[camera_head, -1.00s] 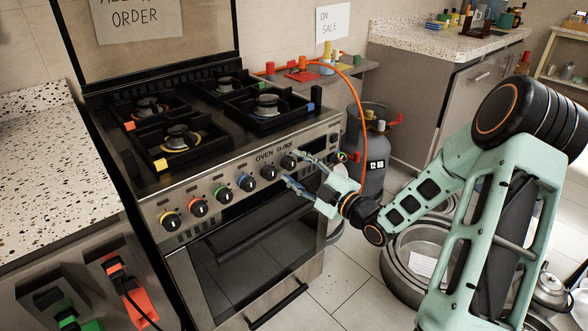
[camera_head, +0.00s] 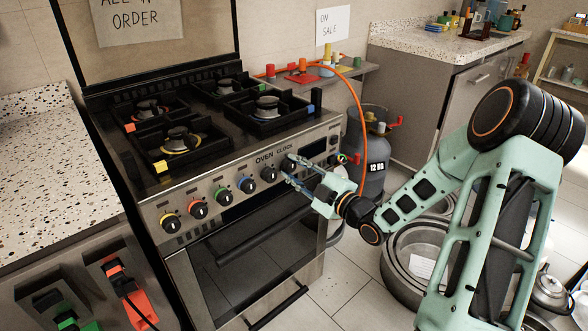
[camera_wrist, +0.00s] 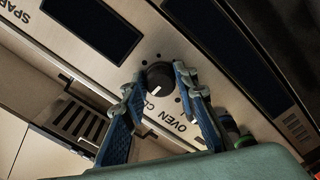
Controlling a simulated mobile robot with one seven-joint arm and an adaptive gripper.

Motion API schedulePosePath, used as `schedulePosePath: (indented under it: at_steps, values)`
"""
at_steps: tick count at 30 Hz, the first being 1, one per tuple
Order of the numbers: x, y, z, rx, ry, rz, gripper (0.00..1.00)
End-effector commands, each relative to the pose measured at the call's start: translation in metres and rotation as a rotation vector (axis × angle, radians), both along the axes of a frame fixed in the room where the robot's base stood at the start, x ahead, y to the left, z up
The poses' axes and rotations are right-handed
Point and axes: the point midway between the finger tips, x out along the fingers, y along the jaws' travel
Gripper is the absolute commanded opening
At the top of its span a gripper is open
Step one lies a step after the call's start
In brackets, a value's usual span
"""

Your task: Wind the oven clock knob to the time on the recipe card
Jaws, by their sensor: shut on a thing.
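The oven clock knob (camera_head: 288,163) is the small black knob at the right of the stove's front panel, by the words OVEN CLOCK. In the wrist view the knob (camera_wrist: 157,76) is round and dark with a white pointer mark, with dots around it on the panel. My gripper (camera_head: 290,171) reaches it from the right. Its two blue-padded fingers (camera_wrist: 160,82) are on either side of the knob and shut on it. A dark display window (camera_head: 312,149) is right of the knob. I cannot make out a recipe card or a readable time.
Several coloured burner knobs (camera_head: 222,195) line the panel to the left. A black oven handle (camera_head: 265,237) is below. A grey gas cylinder (camera_head: 373,166) with an orange hose stands right of the stove, and large metal pots (camera_head: 397,283) are on the floor.

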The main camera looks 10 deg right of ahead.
Motion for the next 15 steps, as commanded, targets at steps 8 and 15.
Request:
schedulePosePath:
  at_steps: [8, 15]
  values:
    - [-0.0002, -0.0004, 0.0001, 0.099, 0.059, -0.001, 0.03]
    - [-0.0004, 0.0, 0.0004, 0.273, 0.16, -0.001, 0.03]
